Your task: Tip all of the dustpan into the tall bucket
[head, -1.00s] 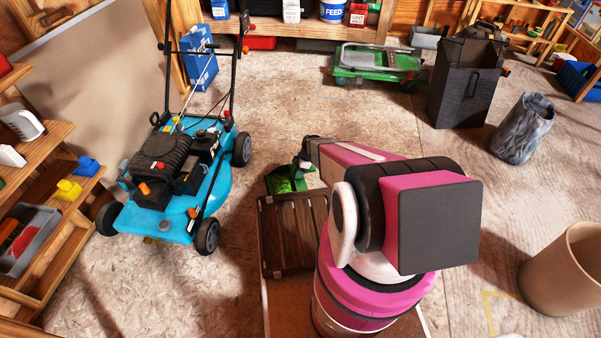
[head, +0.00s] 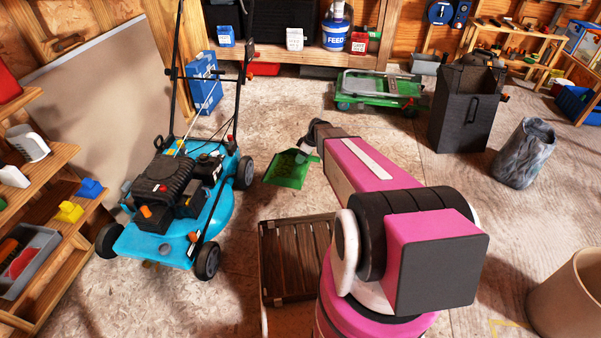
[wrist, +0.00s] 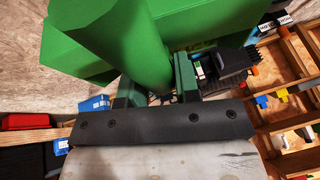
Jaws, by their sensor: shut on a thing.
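The green dustpan (head: 287,170) is held out in front of me, over the floor to the right of the blue mower. My gripper (head: 309,147) is shut on its handle. In the wrist view the green handle (wrist: 130,40) stands large between the dark fingers (wrist: 158,88), with the green pan behind it. What lies in the pan is too small to make out. Three containers stand to the right: a tall black square bin (head: 463,115), a grey marbled bucket (head: 523,153) and a tan bucket (head: 570,295). I cannot tell which is the tall bucket. The dustpan is well apart from all three.
A blue mower (head: 180,205) stands on the left, beside shelves (head: 60,225). A slatted wooden piece (head: 292,255) lies close in front of me. A green flatbed cart (head: 380,90) is at the back. The floor between the dustpan and the bins is clear.

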